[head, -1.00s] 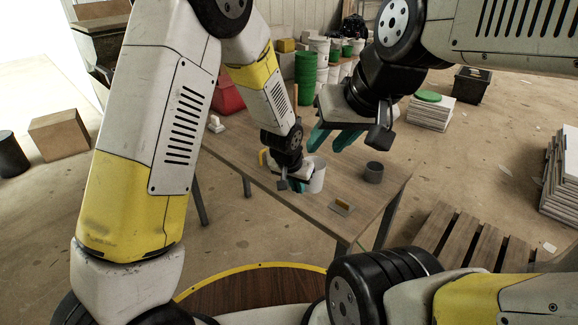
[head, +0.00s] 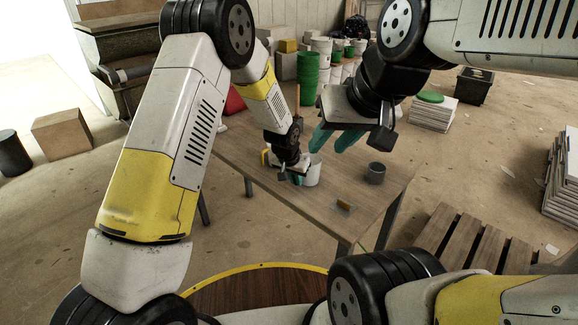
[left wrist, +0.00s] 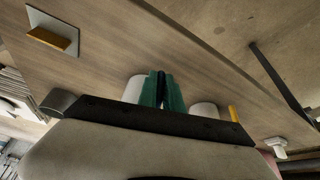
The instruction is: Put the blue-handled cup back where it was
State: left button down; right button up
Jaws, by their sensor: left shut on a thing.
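A white cup (head: 313,171) is at the middle of the table, against the right side of my left gripper (head: 298,178). In the left wrist view, the gripper's teal fingers (left wrist: 161,90) are close together beside this cup (left wrist: 136,89). My right gripper (head: 334,139) is open and empty, above the table.
A grey cup (head: 376,173) stands right on the table (head: 330,222). A float with an orange handle (head: 346,206) lies near the front edge. A small white object (left wrist: 277,143) is at the other end. Buckets (head: 308,80) stand behind; a pallet (head: 470,245) is right.

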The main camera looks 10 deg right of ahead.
pick_arm(q)
jog(key=c, duration=1.9)
grip_release()
jog(key=shift+f, duration=0.15)
jog(key=shift+c, duration=0.2)
jog(key=o, duration=0.4)
jog(key=shift+o, duration=0.2)
jog(key=v, duration=1.2)
jog(key=s+a+r+n+t, duration=0.1)
jog(key=s+a+r+n, duration=0.1)
jog(key=s+a+r, duration=0.4)
jog(key=s+a+r+n, duration=0.1)
jog(key=s+a+r, duration=0.1)
jog(key=a+r, duration=0.75)
jog(key=s+a+r+n, duration=0.1)
jog(key=s+a, duration=0.3)
jog(key=s, duration=0.4)
jog(key=s+a+r+n+t, duration=0.1)
jog(key=s+a+r, duration=0.3)
jog(key=s, duration=0.4)
jog(key=shift+s+a+r+n, duration=0.25)
jog(key=shift+s+a+n, duration=0.15)
jog(key=shift+a+n, duration=0.25)
